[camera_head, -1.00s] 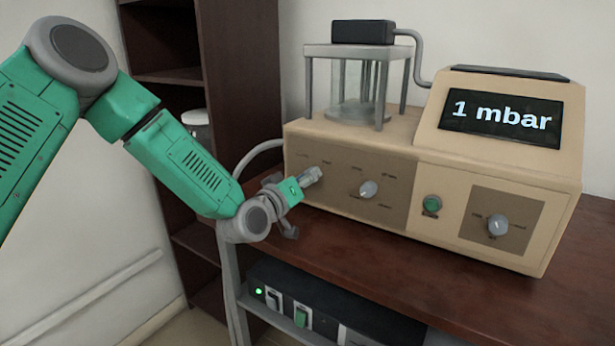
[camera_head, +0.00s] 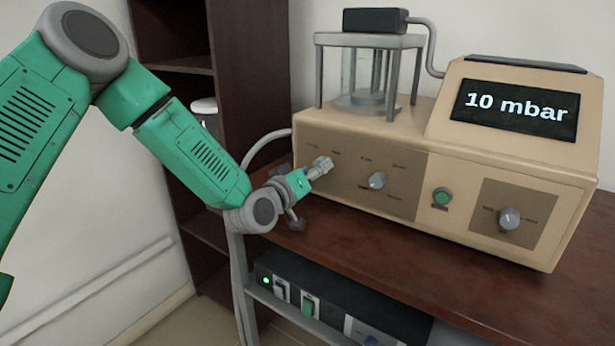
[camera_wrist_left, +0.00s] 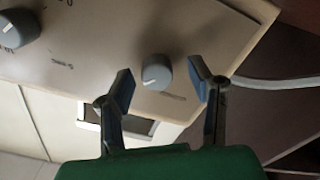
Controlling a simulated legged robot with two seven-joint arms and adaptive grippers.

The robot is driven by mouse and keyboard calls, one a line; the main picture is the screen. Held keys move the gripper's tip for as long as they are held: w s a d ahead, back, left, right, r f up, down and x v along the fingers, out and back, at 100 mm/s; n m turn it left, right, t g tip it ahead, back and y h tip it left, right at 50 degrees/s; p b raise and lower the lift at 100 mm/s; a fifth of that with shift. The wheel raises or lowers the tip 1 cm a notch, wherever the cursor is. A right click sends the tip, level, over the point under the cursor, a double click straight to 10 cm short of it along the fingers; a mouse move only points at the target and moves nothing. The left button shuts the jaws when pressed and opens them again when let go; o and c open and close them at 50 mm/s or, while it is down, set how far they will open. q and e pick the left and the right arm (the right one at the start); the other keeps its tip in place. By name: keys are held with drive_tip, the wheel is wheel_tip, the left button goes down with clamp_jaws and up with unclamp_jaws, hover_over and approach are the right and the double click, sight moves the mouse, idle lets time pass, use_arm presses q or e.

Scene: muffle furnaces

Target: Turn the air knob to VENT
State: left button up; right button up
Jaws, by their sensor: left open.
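The beige machine (camera_head: 445,150) stands on the table, its display (camera_head: 515,108) reading "10 mbar". My left gripper (camera_head: 320,168) is at the left end of the front panel and covers the knob there. In the left wrist view this grey round knob (camera_wrist_left: 156,70) shows between the open fingers of my left gripper (camera_wrist_left: 162,86), with gaps on both sides. A white pointer line shows on its face. A second knob (camera_head: 377,181) sits to its right on the same brown panel, and a third knob (camera_head: 509,218) on the right panel. The labels are too small to read.
A green button (camera_head: 441,196) sits between the panels. A glass chamber (camera_head: 365,78) stands on top of the machine. A black unit with switches (camera_head: 310,300) is under the table (camera_head: 455,255). A dark shelf (camera_head: 240,80) stands behind my left arm.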

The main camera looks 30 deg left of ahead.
use_arm(q)
drive_tip(key=s+a, duration=0.1)
drive_tip(key=s, duration=1)
drive_tip(key=shift+s+f, duration=0.15)
drive_tip(key=shift+s, duration=0.15)
